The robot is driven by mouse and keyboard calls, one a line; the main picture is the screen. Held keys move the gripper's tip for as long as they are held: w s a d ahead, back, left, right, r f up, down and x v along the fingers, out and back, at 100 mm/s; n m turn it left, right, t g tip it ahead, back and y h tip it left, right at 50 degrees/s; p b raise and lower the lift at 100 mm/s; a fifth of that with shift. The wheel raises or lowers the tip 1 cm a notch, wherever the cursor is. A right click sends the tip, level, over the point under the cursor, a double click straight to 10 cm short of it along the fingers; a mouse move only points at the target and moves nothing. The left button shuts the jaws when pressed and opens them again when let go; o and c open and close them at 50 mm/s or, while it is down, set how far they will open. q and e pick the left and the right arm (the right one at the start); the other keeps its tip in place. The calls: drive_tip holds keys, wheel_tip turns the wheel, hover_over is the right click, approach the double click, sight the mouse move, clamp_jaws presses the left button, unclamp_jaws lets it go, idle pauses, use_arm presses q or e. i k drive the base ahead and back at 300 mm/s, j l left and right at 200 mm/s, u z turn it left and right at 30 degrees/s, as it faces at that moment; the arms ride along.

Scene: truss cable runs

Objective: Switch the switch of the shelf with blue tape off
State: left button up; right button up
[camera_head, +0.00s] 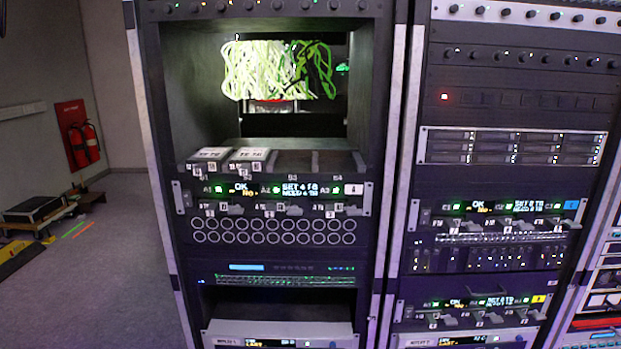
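The panel with a blue tag (571,205) is in the right rack, about mid-height. This blue-tagged panel (428,215) has a lit display with green and amber text and several green lights along it. Below the display, grey switch levers (470,227) stick out in a row; their exact positions are too small to tell. A similar panel with a white tag (354,188) is in the left rack. Another with a yellow tag (538,301) is lower in the right rack. Neither of my grippers is in view.
The left rack has an open bay with green-white cables (270,70). Below it are two light modules (248,158) in a slotted tray. Red fire extinguishers (84,143) hang at the far left wall.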

sight(425, 212)
drive_tip(key=i+l+z, duration=0.15)
drive_tip(key=l, duration=0.25)
drive_tip(key=i+l+z, duration=0.2)
drive_tip(key=l, duration=0.2)
drive_tip(key=i+l+z, duration=0.15)
drive_tip(key=l, duration=0.2)
